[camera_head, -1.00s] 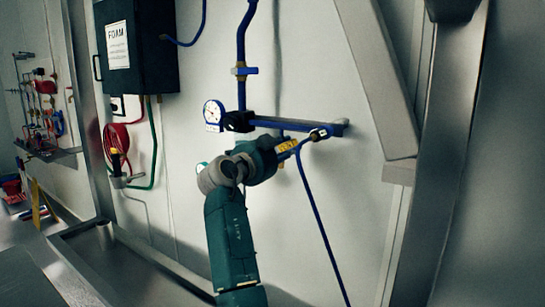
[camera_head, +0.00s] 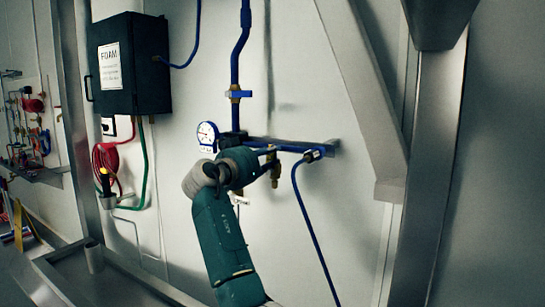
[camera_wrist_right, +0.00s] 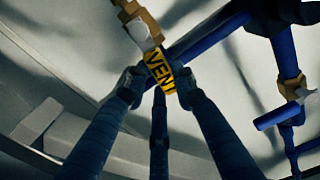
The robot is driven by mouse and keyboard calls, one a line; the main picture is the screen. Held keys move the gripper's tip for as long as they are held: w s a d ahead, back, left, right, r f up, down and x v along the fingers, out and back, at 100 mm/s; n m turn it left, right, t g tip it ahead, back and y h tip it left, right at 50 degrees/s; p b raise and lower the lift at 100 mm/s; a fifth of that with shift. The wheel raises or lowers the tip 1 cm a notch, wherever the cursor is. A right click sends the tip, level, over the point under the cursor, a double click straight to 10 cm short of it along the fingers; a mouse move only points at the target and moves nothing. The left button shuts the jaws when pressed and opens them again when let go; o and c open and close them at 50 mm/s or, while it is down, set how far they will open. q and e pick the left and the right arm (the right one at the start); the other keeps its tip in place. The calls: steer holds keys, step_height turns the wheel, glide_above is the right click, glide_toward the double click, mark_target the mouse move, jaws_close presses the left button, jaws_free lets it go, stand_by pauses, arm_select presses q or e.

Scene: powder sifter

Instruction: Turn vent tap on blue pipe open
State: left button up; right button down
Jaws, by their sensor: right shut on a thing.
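The blue pipe (camera_head: 296,147) runs level along the wall in the head view, with a gauge (camera_head: 207,134) at its left end. The yellow vent tap handle, lettered VENT (camera_wrist_right: 160,72), shows in the right wrist view beside a brass fitting (camera_wrist_right: 140,28). My right gripper (camera_wrist_right: 157,85) is shut on this handle, its fingers at both sides of it. In the head view my right gripper (camera_head: 268,160) is at the pipe, beside brass parts (camera_head: 275,172), and the yellow handle is hidden. My left gripper is not in view.
A thin blue hose (camera_head: 312,225) hangs down right of my gripper. A blue-handled valve (camera_head: 238,94) sits on the upright pipe above. A dark FOAM box (camera_head: 135,65) and a red hose coil (camera_head: 105,160) are at left. A slanted beam (camera_head: 365,90) stands at right.

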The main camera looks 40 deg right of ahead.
steer(key=shift+w+a+r+n, duration=0.1)
steer(key=shift+w+r+n, duration=0.35)
steer(key=shift+n, duration=0.45)
steer(key=c, duration=1.5)
jaws_free()
steer(key=shift+o, duration=0.6)
steer(key=shift+w+f, duration=0.1)
steer(key=shift+f, duration=0.15)
steer(key=v, duration=1.2)
steer(key=shift+f, duration=0.1)
